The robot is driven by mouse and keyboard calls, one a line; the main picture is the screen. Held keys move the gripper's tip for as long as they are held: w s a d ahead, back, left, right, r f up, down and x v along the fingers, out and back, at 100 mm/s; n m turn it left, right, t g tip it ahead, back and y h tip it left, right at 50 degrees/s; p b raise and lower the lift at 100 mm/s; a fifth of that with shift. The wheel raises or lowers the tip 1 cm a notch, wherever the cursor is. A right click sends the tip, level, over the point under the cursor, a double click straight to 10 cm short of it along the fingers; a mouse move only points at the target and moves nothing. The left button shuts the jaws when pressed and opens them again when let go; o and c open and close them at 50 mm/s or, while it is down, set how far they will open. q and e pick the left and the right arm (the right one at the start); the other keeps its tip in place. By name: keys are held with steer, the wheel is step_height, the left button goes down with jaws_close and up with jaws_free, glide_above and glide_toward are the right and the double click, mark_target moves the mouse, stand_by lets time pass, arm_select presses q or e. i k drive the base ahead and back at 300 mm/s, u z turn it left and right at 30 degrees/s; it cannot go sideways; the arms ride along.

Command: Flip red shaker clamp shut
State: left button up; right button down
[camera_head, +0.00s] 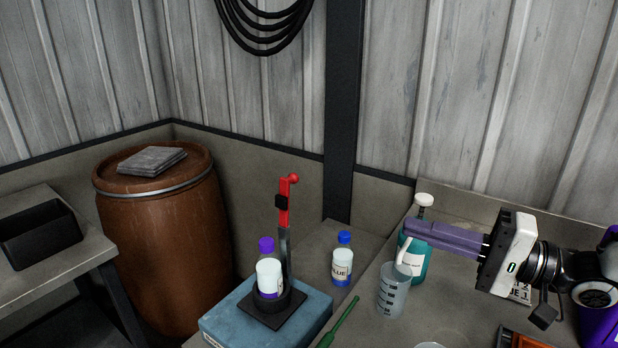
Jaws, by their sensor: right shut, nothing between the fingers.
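The red clamp lever (285,202) stands upright on a grey post above the blue shaker (302,323), with a red ball at its top. A purple-capped bottle (268,275) sits in the black holder (270,308) on the shaker, just left of the post. My right gripper (408,228) comes in from the right with its purple fingers together and empty. It is well to the right of the red lever, in front of a teal pump bottle and above a beaker. My left gripper is not in view.
A blue-capped bottle (343,260) stands between shaker and gripper. The teal pump bottle (417,262) and clear beaker (392,292) are under and behind my right fingers. A green tool (341,320) lies by the shaker. A brown barrel (165,240) stands at left.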

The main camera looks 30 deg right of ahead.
mark_target(282, 200)
steer(key=u, duration=0.55)
steer(key=k, duration=0.65)
steer(key=u, duration=0.6)
steer(key=i, duration=0.4)
steer(key=z, duration=0.75)
steer(key=i, duration=1.05)
steer(key=z, duration=1)
